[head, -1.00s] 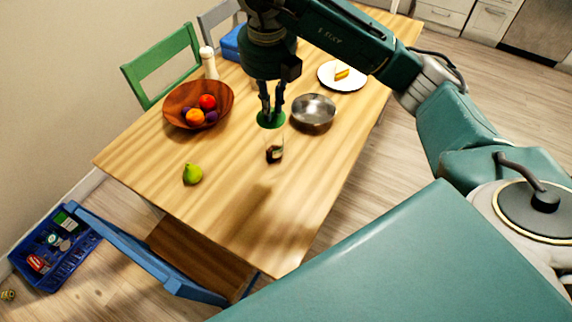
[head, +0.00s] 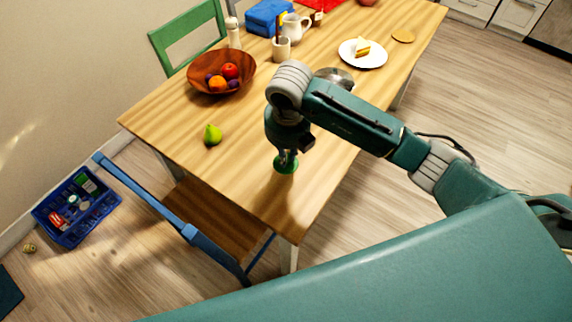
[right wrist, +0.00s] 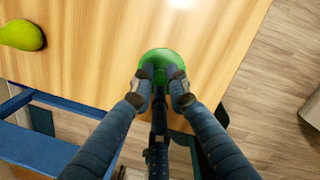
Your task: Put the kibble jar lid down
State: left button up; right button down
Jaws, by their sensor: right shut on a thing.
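The kibble jar lid is a round green disc (head: 285,167) at the near end of the wooden table in the head view. My right gripper (head: 286,156) points down and is shut on it. In the right wrist view the green lid (right wrist: 161,56) sits between the two fingertips (right wrist: 160,74), with table wood around it. I cannot tell whether the lid touches the table or hangs just above it. The small jar with dark contents seen earlier does not show now. My left gripper is not in view.
A metal bowl (head: 338,75) is partly behind my arm. A plate with cake (head: 347,57) is farther back. A blue chair (head: 200,236) stands at the near edge.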

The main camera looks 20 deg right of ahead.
jog(key=shift+f, duration=0.85)
notch_tip(320, 180, down, 4)
jog(key=shift+r+p, duration=0.25)
jog(key=shift+p, duration=0.05)
jog(key=shift+f, duration=0.4)
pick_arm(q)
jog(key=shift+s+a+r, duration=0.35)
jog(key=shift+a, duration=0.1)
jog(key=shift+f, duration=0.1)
pick_arm(e)
jog(key=shift+f, duration=0.1)
jog(key=c, duration=1.7)
grip_release()
